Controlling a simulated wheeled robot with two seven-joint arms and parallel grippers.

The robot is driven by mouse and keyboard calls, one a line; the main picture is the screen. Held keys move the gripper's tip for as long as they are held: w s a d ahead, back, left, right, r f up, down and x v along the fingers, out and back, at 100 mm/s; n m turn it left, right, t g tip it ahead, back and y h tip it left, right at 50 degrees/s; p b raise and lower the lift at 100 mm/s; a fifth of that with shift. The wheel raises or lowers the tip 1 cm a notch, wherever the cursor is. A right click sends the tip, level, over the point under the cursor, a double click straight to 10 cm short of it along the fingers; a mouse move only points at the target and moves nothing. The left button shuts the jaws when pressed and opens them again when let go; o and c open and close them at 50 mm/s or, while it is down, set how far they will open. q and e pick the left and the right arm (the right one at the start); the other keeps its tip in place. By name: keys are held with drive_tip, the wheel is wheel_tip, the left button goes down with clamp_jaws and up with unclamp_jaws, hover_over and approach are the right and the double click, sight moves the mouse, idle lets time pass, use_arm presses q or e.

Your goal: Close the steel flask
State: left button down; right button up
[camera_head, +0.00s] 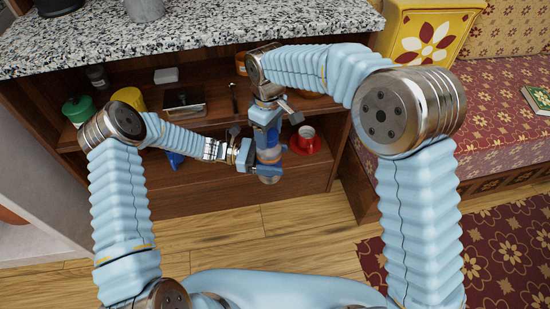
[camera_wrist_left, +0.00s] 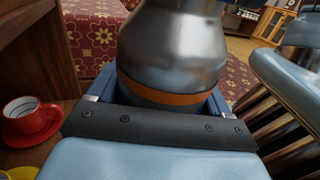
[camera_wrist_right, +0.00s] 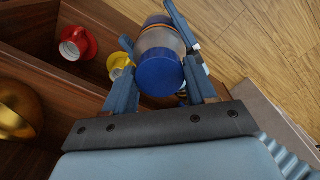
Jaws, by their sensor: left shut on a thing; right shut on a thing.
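The steel flask (camera_wrist_left: 172,50) has a bulging grey metal body and an orange band, and fills the middle of the left wrist view. Its lower end (camera_head: 269,174) shows in the head view below the grippers. My left gripper (camera_head: 250,156) is shut around the flask from the left side. My right gripper (camera_head: 267,130) comes from above and is shut on the blue cap (camera_wrist_right: 160,73). In the right wrist view the cap lies between its fingers, in line with the steel body. Whether cap and flask are fully joined is hidden.
A red cup on a red saucer (camera_head: 305,143) stands on the shelf close to the flask's right. The speckled counter (camera_head: 190,33) overhangs the shelves behind. A yellow cup (camera_wrist_right: 120,62) and gold bowl (camera_wrist_right: 16,112) are nearby. The wooden floor in front (camera_head: 225,228) is clear.

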drive_tip(key=shift+c, duration=0.6)
drive_tip(key=o, duration=1.2)
drive_tip(key=shift+o, duration=0.2)
drive_tip(key=shift+r, duration=0.15)
wheel_tip(320, 180, up, 12)
